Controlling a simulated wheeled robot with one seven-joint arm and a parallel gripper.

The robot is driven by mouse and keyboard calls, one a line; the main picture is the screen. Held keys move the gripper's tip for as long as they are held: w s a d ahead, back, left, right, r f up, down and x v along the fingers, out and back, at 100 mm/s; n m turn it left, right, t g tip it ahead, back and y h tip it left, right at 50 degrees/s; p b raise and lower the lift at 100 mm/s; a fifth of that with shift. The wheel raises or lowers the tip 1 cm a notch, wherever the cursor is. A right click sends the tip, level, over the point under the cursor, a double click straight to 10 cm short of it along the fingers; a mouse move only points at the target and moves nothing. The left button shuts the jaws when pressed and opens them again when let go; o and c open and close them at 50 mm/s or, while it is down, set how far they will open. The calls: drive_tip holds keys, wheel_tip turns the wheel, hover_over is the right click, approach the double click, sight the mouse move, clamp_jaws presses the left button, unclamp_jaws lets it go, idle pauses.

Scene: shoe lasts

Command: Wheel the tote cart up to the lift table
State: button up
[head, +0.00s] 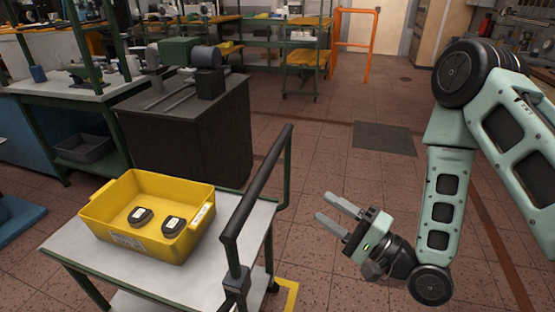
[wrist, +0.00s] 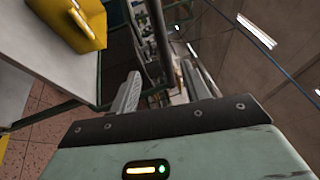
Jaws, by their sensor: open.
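The tote cart (head: 68,243) stands at the lower left in the head view, with a light top, green frame and a dark push handle (head: 262,178) on its right side. A yellow tote (head: 105,210) holding two small dark objects (head: 140,216) sits on it. My gripper (head: 335,207) is open and empty, to the right of the handle and apart from it, its fingers pointing toward it. In the wrist view the fingers (wrist: 160,88) show, with the handle bar (wrist: 162,40) beyond them and the yellow tote (wrist: 75,22) at upper left. I cannot tell which table is the lift table.
A dark cabinet (head: 190,135) with a machine on it stands just behind the cart. A green workbench (head: 70,85) is at the left. A green shelf rack (head: 303,55) and an orange frame (head: 355,45) stand at the back. The tiled floor with a dark mat (head: 384,138) is clear at the centre right.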

sight(267, 168)
drive_tip(key=b+x, duration=0.6)
drive_tip(key=x, duration=1.1)
drive_tip(key=shift+w+r, duration=0.15)
drive_tip(key=shift+a, duration=0.1)
clamp_jaws()
